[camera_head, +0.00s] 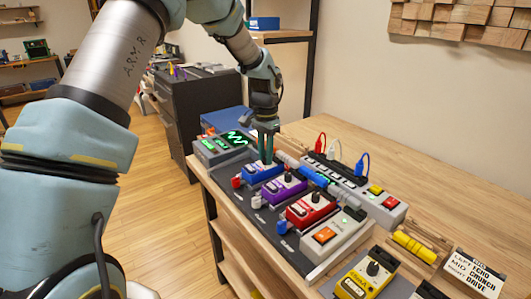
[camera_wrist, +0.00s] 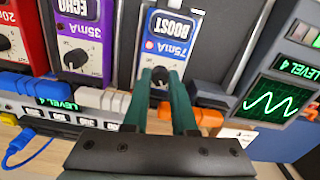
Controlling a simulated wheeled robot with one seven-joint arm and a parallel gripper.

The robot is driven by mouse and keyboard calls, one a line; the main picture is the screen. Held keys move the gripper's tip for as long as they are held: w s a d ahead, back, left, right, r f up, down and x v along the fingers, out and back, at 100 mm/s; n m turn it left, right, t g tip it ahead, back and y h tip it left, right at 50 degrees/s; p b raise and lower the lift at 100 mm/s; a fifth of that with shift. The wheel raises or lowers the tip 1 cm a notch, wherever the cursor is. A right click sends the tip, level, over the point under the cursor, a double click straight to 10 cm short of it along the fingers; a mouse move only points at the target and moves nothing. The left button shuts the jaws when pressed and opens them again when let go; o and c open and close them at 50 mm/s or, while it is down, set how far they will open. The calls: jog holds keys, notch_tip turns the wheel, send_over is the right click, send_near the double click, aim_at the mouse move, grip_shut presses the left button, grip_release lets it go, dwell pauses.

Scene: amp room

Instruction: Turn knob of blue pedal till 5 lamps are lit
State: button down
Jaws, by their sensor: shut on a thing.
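The blue pedal (camera_head: 258,176), labelled BOOST and 75mA, sits on the dark pedalboard at the far end of the pedal row. It also shows in the wrist view (camera_wrist: 166,42). My gripper (camera_head: 265,160) points down over it, with its green fingers on either side of the black knob (camera_wrist: 159,77). The gripper (camera_wrist: 161,86) is shut on the knob. The grey screen unit (camera_head: 222,148) beside the blue pedal shows a green wave. In the wrist view its display (camera_wrist: 300,68) reads LEVEL 4. I cannot clearly count lit lamps.
A purple pedal (camera_head: 280,190), a red pedal (camera_head: 310,208) and a white unit with an orange button (camera_head: 330,237) stand along the board. A yellow pedal (camera_head: 367,276) is in front. A power strip (camera_head: 383,207) with plugs lies behind. Bare tabletop (camera_head: 445,200) is at right.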

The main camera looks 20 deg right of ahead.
jog(key=shift+m, duration=1.1)
jog(key=c, duration=1)
grip_release()
jog(key=shift+r, duration=0.1)
notch_tip(320, 180, up, 11)
jog(key=b, duration=0.1)
jog(key=shift+b, duration=0.3)
